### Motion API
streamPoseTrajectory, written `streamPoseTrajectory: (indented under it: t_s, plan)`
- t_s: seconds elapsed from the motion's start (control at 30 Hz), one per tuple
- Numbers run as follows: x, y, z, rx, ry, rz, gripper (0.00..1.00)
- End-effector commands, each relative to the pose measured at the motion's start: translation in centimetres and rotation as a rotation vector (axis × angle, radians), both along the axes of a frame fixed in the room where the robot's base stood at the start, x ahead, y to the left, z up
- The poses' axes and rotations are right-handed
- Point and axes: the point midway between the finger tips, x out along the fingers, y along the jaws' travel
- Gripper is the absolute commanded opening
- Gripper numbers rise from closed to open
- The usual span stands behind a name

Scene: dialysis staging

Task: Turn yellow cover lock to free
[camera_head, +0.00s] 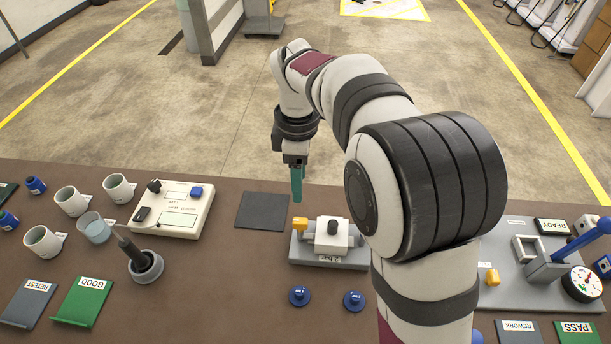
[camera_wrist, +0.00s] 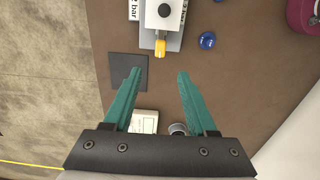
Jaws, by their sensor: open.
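A small yellow lock (camera_head: 299,223) sits at the left end of a grey and white fixture (camera_head: 331,237) labelled "2 bar". The yellow lock also shows in the wrist view (camera_wrist: 160,47), just ahead of my fingertips and roughly centred between them. A second yellow piece (camera_head: 492,277) sits on the grey panel at the right; which one is the cover lock is not labelled legibly. My gripper (camera_head: 297,198) has teal fingers pointing down, above the table near the fixture's left end. In the wrist view my gripper (camera_wrist: 159,72) is open and empty, apart from the yellow lock.
A dark square mat (camera_head: 262,211) lies left of the fixture. Two blue knobs (camera_head: 299,296) (camera_head: 354,300) are in front of it. A cream device (camera_head: 172,208), several cups and a grey holder (camera_head: 145,267) stand left. A gauge (camera_head: 582,283) and blue lever (camera_head: 588,238) are right.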

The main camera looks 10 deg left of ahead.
Motion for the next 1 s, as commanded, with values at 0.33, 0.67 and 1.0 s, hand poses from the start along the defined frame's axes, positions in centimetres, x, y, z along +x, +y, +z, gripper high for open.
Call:
streamPoseTrajectory:
  t_s: [0.33,0.67,1.0]
  plan:
    - [-0.1,-0.1,-10.0,-0.001,0.004,-0.004,0.57]
    - [0.0,-0.1,-13.0,0.000,0.000,-0.006,0.57]
    - [0.0,-0.1,-13.0,0.001,0.000,-0.007,0.30]
